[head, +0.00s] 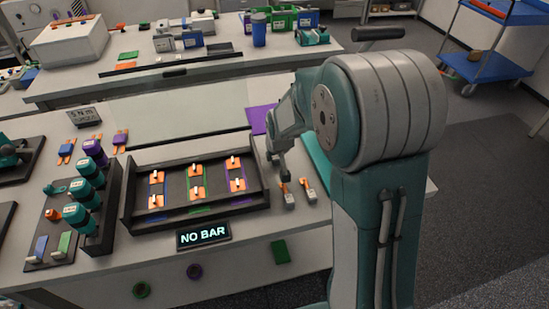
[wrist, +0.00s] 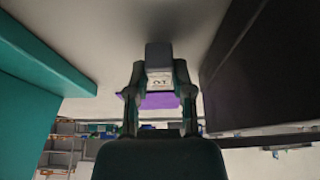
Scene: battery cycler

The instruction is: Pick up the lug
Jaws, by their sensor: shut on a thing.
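My gripper (wrist: 158,98) is shut on the lug (wrist: 158,56), a small grey block with a pale marked face, held between the two fingers in the wrist view. In the head view my gripper (head: 284,172) is low over the bench, just right of the black tray. Two small grey pieces with orange tabs, a left one (head: 289,199) and a right one (head: 308,190), show by the fingertips there. I cannot tell whether the left one is the piece held, nor whether the held lug touches the bench.
The black tray (head: 196,219) holds several orange-ended pieces, with a "NO BAR" sign (head: 203,236) in front. A purple mat (head: 262,119) lies behind my gripper. A teal mat (head: 317,160) is to its right. Teal cylinders (head: 88,170) stand left of the tray.

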